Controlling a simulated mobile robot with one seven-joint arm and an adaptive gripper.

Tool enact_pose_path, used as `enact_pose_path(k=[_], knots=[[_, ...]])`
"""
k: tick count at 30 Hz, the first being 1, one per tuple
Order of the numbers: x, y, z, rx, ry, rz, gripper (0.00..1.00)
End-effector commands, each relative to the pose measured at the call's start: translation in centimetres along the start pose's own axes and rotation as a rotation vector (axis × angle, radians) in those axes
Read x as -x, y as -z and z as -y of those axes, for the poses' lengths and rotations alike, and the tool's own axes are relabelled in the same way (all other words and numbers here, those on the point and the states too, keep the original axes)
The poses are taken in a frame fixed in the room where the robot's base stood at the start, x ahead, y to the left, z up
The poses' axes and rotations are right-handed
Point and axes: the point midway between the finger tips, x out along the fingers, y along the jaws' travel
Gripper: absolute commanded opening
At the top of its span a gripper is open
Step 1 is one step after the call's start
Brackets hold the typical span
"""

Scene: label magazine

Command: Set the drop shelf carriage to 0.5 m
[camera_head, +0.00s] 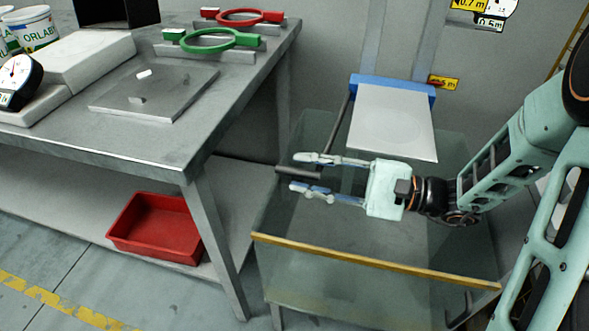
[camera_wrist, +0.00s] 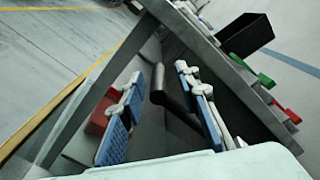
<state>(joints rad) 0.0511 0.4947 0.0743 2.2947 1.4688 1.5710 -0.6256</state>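The drop shelf carriage is a blue bracket (camera_head: 392,86) with a pale grey plate (camera_head: 390,125), on vertical grey rails at the wall. A dark rod (camera_head: 338,128) runs from its left side down to a dark cylindrical handle (camera_head: 297,172). My gripper (camera_head: 296,173) is open, its fingers above and below the handle in the head view. In the wrist view the handle (camera_wrist: 158,82) lies between the blue-padded fingers (camera_wrist: 158,100), with a gap visible on both sides. A yellow label (camera_head: 443,82) is right of the bracket; its number is unclear. Labels higher up read 0.7 m (camera_head: 467,4) and 0.5 m (camera_head: 490,23).
A clear panelled enclosure with a yellow front edge (camera_head: 370,262) surrounds the space under the carriage. A steel table (camera_head: 130,145) stands left, bearing green (camera_head: 212,41) and red (camera_head: 242,17) ring clamps. A red bin (camera_head: 155,228) sits on its lower shelf.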

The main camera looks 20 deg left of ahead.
Motion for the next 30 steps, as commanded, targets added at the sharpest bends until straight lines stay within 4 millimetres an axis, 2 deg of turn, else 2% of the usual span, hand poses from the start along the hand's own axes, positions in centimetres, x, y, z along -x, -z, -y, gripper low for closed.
enact_pose_path(k=[3, 9, 25, 30], knots=[[2.2, 0.1, 0.0, -0.001, 0.003, -0.003, 0.3], [4.3, 0.1, 0.0, -0.001, 0.002, -0.002, 0.3], [4.5, 0.0, 0.0, 0.0, -0.001, 0.001, 0.3], [4.1, -1.6, 0.1, 0.015, -0.076, 0.012, 0.3]])
